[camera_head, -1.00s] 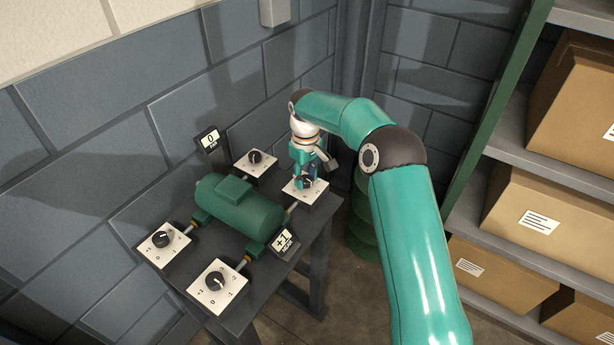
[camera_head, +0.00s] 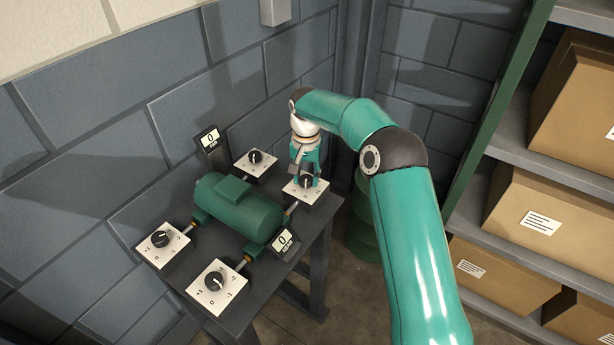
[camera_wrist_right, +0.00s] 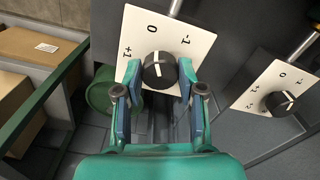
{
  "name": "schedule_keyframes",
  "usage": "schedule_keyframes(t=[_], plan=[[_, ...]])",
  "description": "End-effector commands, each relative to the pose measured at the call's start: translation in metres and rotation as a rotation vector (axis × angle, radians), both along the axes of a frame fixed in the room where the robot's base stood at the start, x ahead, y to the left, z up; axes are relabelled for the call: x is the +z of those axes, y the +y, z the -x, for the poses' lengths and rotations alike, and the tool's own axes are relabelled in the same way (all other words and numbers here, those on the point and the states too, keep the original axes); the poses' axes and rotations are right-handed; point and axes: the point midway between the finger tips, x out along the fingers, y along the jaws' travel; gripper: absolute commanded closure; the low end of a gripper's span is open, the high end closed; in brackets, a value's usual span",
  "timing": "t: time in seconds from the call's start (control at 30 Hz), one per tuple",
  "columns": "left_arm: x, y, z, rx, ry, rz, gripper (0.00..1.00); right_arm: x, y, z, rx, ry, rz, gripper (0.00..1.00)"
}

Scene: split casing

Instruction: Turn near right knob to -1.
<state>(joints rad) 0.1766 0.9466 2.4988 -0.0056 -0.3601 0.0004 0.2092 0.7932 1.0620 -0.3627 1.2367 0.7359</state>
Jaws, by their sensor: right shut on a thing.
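The near right knob (camera_wrist_right: 158,70) is black with a white pointer line, on a white dial plate (camera_wrist_right: 190,38) marked +1, 0 and -1. In the right wrist view its pointer lies roughly toward the 0. My right gripper (camera_wrist_right: 159,76) is shut on this knob, one finger on each side. In the head view the gripper (camera_head: 306,178) comes down from above on the plate at the table's right end and partly hides the knob. The near display (camera_head: 284,241) reads 0. My left gripper is not in view.
A green motor-like casing (camera_head: 237,207) lies mid-table between the dial plates. Other knobs stand at the front (camera_head: 216,281), left (camera_head: 161,239) and back (camera_head: 255,157). The far display (camera_head: 210,139) reads 0. Shelves with cardboard boxes (camera_head: 535,215) stand right; a block wall is behind.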

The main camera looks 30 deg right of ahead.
Motion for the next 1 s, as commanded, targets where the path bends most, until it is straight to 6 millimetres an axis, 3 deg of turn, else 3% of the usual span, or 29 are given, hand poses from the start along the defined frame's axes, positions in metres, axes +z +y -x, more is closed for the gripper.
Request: schedule_keyframes(t=[1.0], plan=[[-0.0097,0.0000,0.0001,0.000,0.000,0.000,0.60,0.0045,-0.0017,-0.0041,-0.897,-0.019,-0.001,0.96]])
